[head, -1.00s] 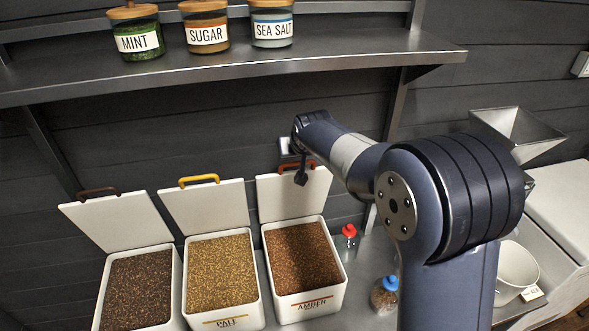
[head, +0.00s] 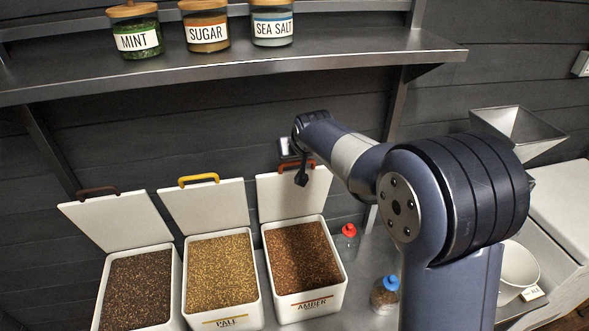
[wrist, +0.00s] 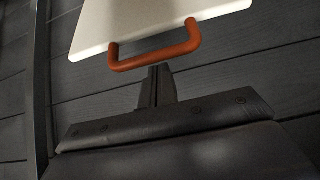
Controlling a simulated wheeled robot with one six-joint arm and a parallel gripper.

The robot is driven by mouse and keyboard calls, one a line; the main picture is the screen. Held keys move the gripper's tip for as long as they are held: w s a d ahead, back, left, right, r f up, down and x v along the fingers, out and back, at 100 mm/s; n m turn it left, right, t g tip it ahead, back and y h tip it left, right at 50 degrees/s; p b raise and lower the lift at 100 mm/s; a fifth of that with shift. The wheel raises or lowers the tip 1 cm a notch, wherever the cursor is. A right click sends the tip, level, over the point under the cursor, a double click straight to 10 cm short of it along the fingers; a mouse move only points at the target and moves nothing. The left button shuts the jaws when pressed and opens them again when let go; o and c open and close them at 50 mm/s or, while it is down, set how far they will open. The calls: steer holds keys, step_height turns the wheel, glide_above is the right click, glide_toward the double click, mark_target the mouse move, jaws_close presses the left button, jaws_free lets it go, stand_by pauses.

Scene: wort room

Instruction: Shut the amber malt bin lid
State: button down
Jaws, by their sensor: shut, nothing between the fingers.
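The amber malt bin (head: 322,309) is the rightmost of three bins, labelled AMBER and full of reddish-brown grain. Its white lid (head: 292,197) stands open, tilted up at the back, with an orange-brown handle (head: 309,164) on its top edge. The lid (wrist: 150,22) and handle (wrist: 158,50) also show in the wrist view. My gripper (head: 301,180) is shut and empty, close by the lid's top edge and handle. In the wrist view its fingers (wrist: 157,80) point towards the handle; I cannot tell whether they touch it.
The pale malt bin (head: 226,321) and a dark malt bin (head: 104,310) stand open to the left. A shelf (head: 240,68) with jars hangs above. A red-capped bottle (head: 348,240) and blue-capped jar (head: 385,296) stand right of the amber bin. A metal hopper (head: 518,130) is far right.

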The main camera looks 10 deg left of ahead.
steer(key=s+d+f+b, duration=0.4)
steer(key=s+f+b, duration=0.5)
steer(key=b, duration=0.2)
steer(key=s+d+f+b, duration=0.5)
steer(key=s+f+b, duration=0.4)
steer(key=b, duration=0.1)
steer(key=shift+s+f+b, duration=0.3)
steer(key=shift+s+b, duration=0.05)
stand_by(0.7)
step_height(320, 180, up, 8)
steer(key=p, duration=0.6)
steer(key=shift+f, duration=0.15)
